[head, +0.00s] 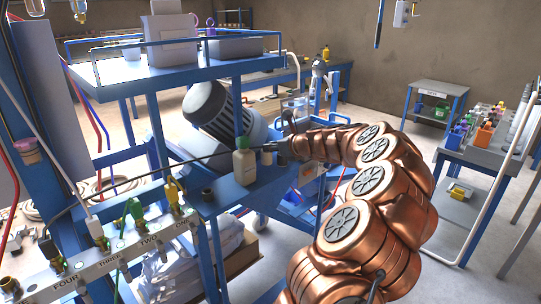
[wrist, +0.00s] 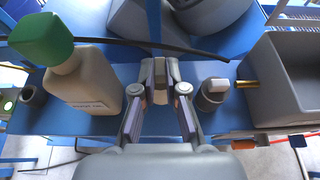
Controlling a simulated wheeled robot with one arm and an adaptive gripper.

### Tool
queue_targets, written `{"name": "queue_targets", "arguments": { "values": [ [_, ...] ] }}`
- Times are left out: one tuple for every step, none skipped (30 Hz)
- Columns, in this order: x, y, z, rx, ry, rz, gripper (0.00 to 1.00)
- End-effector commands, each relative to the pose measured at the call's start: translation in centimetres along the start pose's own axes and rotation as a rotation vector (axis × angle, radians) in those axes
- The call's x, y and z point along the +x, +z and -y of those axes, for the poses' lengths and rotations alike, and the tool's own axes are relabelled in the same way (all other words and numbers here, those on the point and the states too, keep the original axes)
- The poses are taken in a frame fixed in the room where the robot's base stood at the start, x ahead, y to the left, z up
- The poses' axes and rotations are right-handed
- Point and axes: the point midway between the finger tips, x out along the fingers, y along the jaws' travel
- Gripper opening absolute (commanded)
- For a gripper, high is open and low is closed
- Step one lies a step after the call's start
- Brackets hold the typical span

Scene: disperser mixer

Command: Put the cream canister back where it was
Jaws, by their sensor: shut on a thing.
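The cream canister (head: 244,165) is a cream bottle with a green cap, standing upright on a blue shelf beside my arm's end. In the wrist view, the canister (wrist: 88,90) stands left of my gripper (wrist: 160,80), apart from the fingers, with a label on its front. In the head view, my gripper (head: 283,149) is just right of the canister and partly hidden by my copper arm. Its fingers close in on a small grey and tan piece (wrist: 159,74); what this belongs to I cannot tell.
A dark ring-like fitting (wrist: 33,95) stands left of the canister, and a grey cylinder (wrist: 213,97) stands right of my gripper. A grey bin (wrist: 290,85) is farther right. A dark cable (wrist: 150,45) runs behind the canister. A blue-railed shelf (head: 185,72) stands above left.

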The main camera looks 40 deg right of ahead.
Motion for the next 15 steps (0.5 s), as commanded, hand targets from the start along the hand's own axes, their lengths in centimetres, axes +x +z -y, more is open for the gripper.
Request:
{"name": "queue_targets", "arguments": {
  "values": [
    [0.1, -0.3, 0.0, 0.002, 0.001, 0.000, 0.00],
    [0.2, -0.5, 0.0, 0.003, 0.002, 0.000, 0.00],
    [0.4, -0.9, -0.1, 0.004, 0.003, 0.000, 0.00],
    [0.5, -1.2, -0.1, 0.004, 0.003, 0.001, 0.00],
    [0.7, -1.5, -0.1, 0.004, 0.004, 0.000, 0.00],
    [0.9, -1.9, -0.1, 0.003, 0.004, 0.000, 0.00],
    [1.0, -2.3, -0.1, 0.004, 0.003, 0.000, 0.00],
    [1.1, -2.5, 0.0, 0.004, 0.002, 0.000, 0.00],
    [1.2, -2.8, 0.0, 0.003, 0.001, -0.001, 0.00],
    [1.2, -3.0, 0.0, 0.001, 0.000, -0.001, 0.00],
    [1.3, -3.1, 0.0, 0.001, 0.000, -0.001, 0.00],
    [1.3, -3.1, 0.0, 0.000, -0.001, -0.001, 0.00],
    [1.3, -3.1, 0.0, 0.000, -0.001, -0.001, 0.00],
    [1.3, -3.1, 0.0, 0.000, -0.001, -0.001, 0.00],
    [1.3, -3.1, 0.0, 0.000, -0.001, -0.001, 0.00]
  ]
}}
